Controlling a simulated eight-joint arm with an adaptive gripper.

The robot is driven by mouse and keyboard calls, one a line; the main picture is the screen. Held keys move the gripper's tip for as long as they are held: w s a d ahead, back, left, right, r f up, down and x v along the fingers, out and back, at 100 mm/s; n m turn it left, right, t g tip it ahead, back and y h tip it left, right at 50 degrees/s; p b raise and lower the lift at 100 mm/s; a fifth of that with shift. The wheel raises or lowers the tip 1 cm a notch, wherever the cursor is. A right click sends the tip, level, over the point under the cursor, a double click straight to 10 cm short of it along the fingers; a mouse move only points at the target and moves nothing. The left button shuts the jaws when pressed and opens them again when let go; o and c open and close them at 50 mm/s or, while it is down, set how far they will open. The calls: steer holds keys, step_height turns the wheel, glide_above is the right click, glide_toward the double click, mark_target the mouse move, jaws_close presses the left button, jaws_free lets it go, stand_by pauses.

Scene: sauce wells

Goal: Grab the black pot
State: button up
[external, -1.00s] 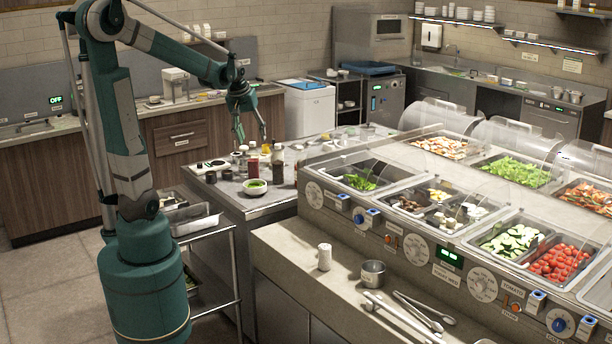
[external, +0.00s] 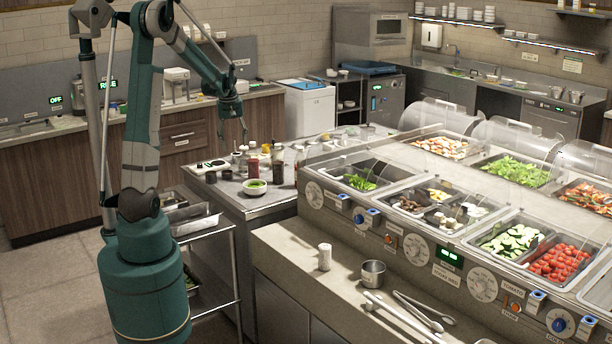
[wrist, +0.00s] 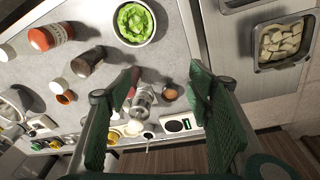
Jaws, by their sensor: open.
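Two small black pots, one the likely black pot (external: 211,177) and another beside it (external: 227,174), stand at the left front of the steel worktop in the external view. My gripper (external: 234,128) hangs above the worktop, apart from everything on it. In the wrist view my gripper (wrist: 165,75) is open and empty, its green fingers wide apart. A small dark round pot with a brownish top (wrist: 168,94) shows between the fingers, farther off; I cannot tell which black pot this is. The right finger hides part of the worktop.
A white bowl of greens (external: 255,187) stands right of the pots. A red bottle (external: 253,166) and a dark bottle (external: 278,171) stand behind it. A flat panel with a black dial (wrist: 175,125) lies near the pots. The food counter (external: 330,210) is to the right.

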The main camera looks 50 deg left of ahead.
steer(key=s+a+f+n, duration=0.2)
steer(key=a+f, duration=0.5)
steer(key=a, duration=0.4)
steer(key=n+g+h, duration=0.1)
steer(key=n, duration=0.1)
glide_toward(211, 178)
steer(key=a, duration=0.1)
steer(key=w+a+f, duration=0.1)
steer(key=shift+w+a+f, duration=0.1)
steer(key=shift+w+a, duration=0.1)
steer(key=shift+a, duration=0.1)
steer(key=shift+f, duration=1.3)
steer(key=shift+f, duration=2.55)
steer(key=c, duration=1.1)
